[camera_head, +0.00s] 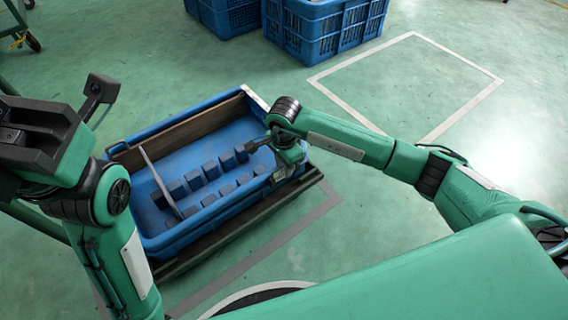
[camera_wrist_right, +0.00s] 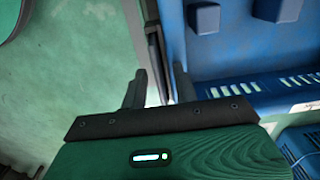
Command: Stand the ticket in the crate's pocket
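The blue crate (camera_head: 222,209) holds rows of dark blue blocks and a thin grey divider. A small pale patch (camera_head: 284,173) shows on its right side near my right gripper; I cannot tell whether it is the ticket or the pocket. A pale strip (camera_head: 255,97) lies at its far right corner. My right gripper (camera_head: 256,145) is over the crate's right side. In the right wrist view its fingers (camera_wrist_right: 159,88) are apart with no held object clear between them. A printed white label (camera_wrist_right: 306,106) shows on the crate there. My left gripper (camera_head: 62,115) is raised left of the crate.
The crate stands on a dark low platform (camera_head: 245,222). More blue crates (camera_head: 322,30) stand at the back. A wheeled cart (camera_head: 22,38) is at the far left. The green floor to the right is clear, with a white outlined rectangle (camera_head: 318,79).

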